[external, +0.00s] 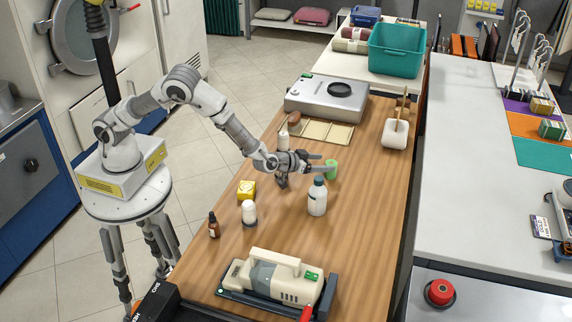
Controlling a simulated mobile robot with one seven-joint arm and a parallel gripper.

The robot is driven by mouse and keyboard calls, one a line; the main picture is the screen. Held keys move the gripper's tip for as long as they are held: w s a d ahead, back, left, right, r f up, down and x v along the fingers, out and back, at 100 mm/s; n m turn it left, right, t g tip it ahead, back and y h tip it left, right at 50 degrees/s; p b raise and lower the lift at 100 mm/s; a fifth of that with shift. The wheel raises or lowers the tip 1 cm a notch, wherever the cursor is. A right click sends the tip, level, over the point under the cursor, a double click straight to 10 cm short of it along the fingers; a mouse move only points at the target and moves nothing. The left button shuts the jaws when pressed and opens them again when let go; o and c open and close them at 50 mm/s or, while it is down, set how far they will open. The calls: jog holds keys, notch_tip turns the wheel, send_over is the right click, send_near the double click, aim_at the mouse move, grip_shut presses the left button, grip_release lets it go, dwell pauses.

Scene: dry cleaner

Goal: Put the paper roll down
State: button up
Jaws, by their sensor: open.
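My gripper (328,163) is open low over the wooden table, its fingers pointing right. A small upright green cylinder (331,171) stands at the fingertips; I cannot tell if the fingers touch it. No object is clearly recognisable as the paper roll. The green cylinder may be it, and so may a white upright cylinder (283,141) just behind my wrist, whose lower part is partly hidden by the arm.
A white bottle with a dark cap (317,199) stands close in front of my gripper. A beige machine (277,277) fills the front.

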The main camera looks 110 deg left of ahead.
jog(key=v, duration=0.4)
jog(key=shift+s+d+r, duration=0.1)
jog(key=shift+s+d, duration=0.05)
jog(key=shift+d, duration=0.05)
jog(key=s+d+r+m+t+h, duration=0.1)
jog(key=s+d+r+m+h, duration=0.3)
jog(key=d+r, duration=0.55)
jog(key=s+d+r+m+h, duration=0.2)
jog(key=s+d+r+h, duration=0.5)
jog(key=r, duration=0.3)
jog(key=s+d+m+g, duration=0.1)
jog(key=s+m+g, duration=0.1)
jog(key=s, duration=1.2)
jog(key=s+d+r+m+g, duration=0.1)
jog(key=s+d+g, duration=0.1)
jog(key=s, duration=1.1)
jog(key=shift+s+m+y, duration=0.35)
jog(key=shift+m+y, duration=0.05)
jog(key=shift+r+p, duration=0.15)
jog(key=shift+p, duration=0.15)
